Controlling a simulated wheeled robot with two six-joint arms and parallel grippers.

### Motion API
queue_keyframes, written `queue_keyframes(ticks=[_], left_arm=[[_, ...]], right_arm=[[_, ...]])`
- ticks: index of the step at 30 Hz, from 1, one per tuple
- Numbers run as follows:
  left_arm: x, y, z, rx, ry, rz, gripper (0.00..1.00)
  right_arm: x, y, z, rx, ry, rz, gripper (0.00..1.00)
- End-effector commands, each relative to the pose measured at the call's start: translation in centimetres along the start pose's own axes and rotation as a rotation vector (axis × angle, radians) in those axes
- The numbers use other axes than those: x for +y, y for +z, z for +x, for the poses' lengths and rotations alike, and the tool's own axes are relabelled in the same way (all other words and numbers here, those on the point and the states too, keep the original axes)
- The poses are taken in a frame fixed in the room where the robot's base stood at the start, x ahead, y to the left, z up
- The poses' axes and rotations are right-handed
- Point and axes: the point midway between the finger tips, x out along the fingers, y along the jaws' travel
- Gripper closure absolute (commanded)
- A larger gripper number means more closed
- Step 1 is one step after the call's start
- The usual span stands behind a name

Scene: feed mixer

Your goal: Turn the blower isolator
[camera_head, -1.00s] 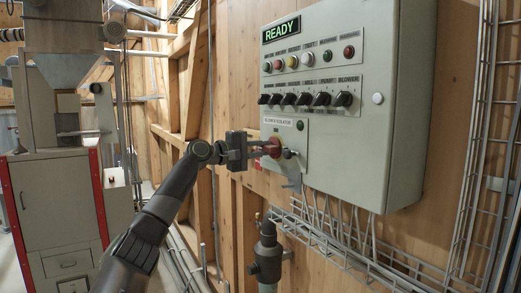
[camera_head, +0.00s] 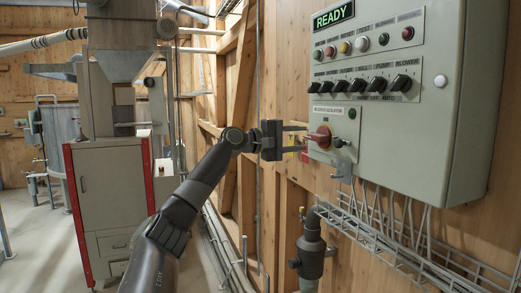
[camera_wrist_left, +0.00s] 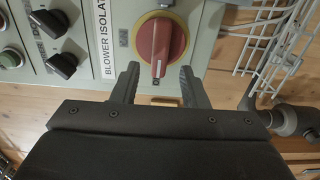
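The blower isolator (camera_head: 320,138) is a red rotary handle on a pale plate, low on the left of the grey control cabinet. In the left wrist view the red handle (camera_wrist_left: 161,42) sits on a yellowish disc, its bar running up and down the picture with a white mark at the lower end. My left gripper (camera_head: 304,139) is open and empty, just left of the handle. In the wrist view its fingertips (camera_wrist_left: 160,72) lie either side of the bar's lower end, apart from it; exact depth is unclear. My right gripper is not in view.
The cabinet (camera_head: 400,140) carries a READY display (camera_head: 333,16), coloured buttons and several black selector switches (camera_head: 376,85). A small dark fitting (camera_head: 339,142) is right of the handle. Wire cable trays (camera_head: 400,238) and a grey pipe (camera_head: 311,250) are below. A machine (camera_head: 110,190) stands left.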

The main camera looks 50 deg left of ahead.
Motion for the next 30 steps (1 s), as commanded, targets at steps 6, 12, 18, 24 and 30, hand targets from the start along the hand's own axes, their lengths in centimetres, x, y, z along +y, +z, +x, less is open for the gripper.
queue_keyframes(ticks=[6,12,18,24,30], left_arm=[[-0.7,-0.1,-3.6,0.003,-0.002,0.003,0.60],[-0.7,-0.1,-6.4,0.004,-0.002,0.002,0.60],[-0.7,-0.1,-8.9,0.003,-0.002,0.001,0.60],[-0.5,0.0,-11.2,0.002,-0.001,0.000,0.60],[-0.3,0.0,-12.7,0.001,0.000,-0.001,0.60]], right_arm=[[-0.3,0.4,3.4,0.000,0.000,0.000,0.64],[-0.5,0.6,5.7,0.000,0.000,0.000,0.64],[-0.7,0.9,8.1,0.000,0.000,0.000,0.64],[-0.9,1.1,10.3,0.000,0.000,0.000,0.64],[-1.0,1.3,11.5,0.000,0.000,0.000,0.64]])
